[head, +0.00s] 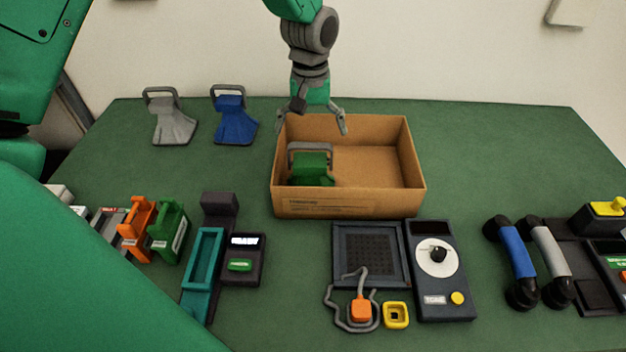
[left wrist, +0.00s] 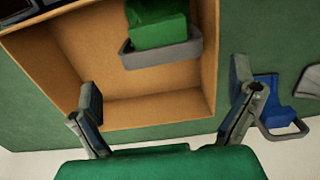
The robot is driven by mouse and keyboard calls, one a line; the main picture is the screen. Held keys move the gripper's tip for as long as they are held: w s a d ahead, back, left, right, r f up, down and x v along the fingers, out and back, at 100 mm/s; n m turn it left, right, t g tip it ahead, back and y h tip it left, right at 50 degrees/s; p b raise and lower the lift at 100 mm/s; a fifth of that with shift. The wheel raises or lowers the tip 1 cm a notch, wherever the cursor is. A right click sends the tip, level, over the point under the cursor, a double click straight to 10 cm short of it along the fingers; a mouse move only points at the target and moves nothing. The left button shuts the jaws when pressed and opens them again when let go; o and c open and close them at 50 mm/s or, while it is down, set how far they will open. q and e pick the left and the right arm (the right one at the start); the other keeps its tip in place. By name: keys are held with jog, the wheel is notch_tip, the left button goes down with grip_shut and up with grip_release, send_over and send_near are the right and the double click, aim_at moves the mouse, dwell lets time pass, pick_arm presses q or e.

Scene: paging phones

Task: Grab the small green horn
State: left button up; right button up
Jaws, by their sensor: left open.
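The small green horn (head: 312,170) sits inside the cardboard box (head: 345,207), in its left part, with its grey handle upward. In the left wrist view the green horn (left wrist: 157,25) and its grey handle are near the top, beyond my fingers. My left gripper (head: 311,127) is above the back wall of the box, pointing down, fingers spread and empty. The left wrist view shows my left gripper (left wrist: 166,105) wide open, with nothing between its fingers. The horn's lower part is hidden by the box's front wall. My right gripper is not in view.
A grey horn (head: 174,122) and a blue horn (head: 235,120) stand left of the box. A dark device with a dial (head: 440,275) and a speaker panel (head: 368,252) lie in front. Handsets (head: 518,265) are at right. The right half of the box is empty.

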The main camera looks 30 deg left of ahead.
aim_at(310, 145)
pick_arm(q)
jog(key=shift+s+a+f, duration=0.1)
jog(key=shift+s+f, duration=0.1)
jog(key=shift+f, duration=0.35)
notch_tip(310, 145, down, 4)
jog(key=shift+r+p, duration=0.2)
jog(key=shift+p, duration=0.15)
jog(key=shift+f, duration=0.45)
jog(key=shift+d+r, duration=0.1)
jog(key=shift+d, duration=0.1)
jog(key=shift+c, duration=0.5)
jog(key=c, duration=1.4)
jog(key=shift+o, duration=0.2)
jog(key=shift+r, duration=0.15)
